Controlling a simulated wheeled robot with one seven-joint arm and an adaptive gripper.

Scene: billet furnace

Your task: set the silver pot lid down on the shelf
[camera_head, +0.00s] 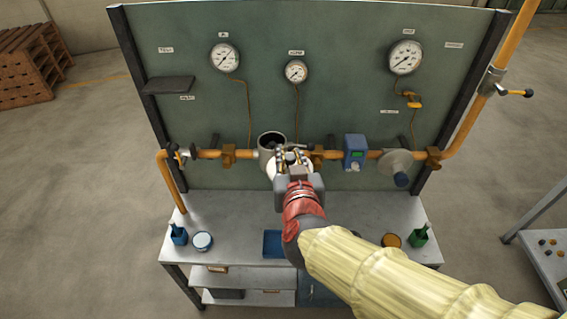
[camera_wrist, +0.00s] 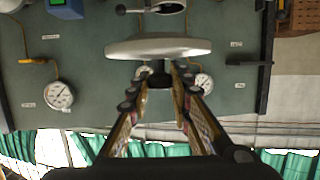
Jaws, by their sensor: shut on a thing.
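My gripper (camera_head: 293,157) is in front of the middle of the green panel. It is shut on the black knob (camera_wrist: 158,84) of the silver pot lid (camera_wrist: 158,47). In the wrist view the lid is a pale, shallow disc just beyond the fingertips; in the head view my gripper mostly hides it. The pot (camera_head: 271,140), on the orange pipe, stands open, its dark mouth showing just behind my gripper. A small dark shelf (camera_head: 168,85) sticks out at the panel's upper left and looks empty. It also shows in the wrist view (camera_wrist: 249,60), right of the lid.
The orange pipe (camera_head: 332,154) crosses the panel, with a blue meter (camera_head: 355,152) and a round grey fitting (camera_head: 396,163) on the right. Gauges (camera_head: 225,57) hang above. The bench (camera_head: 235,215) holds a blue tray (camera_head: 273,243) and small containers. The panel between pipe and shelf is mostly clear.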

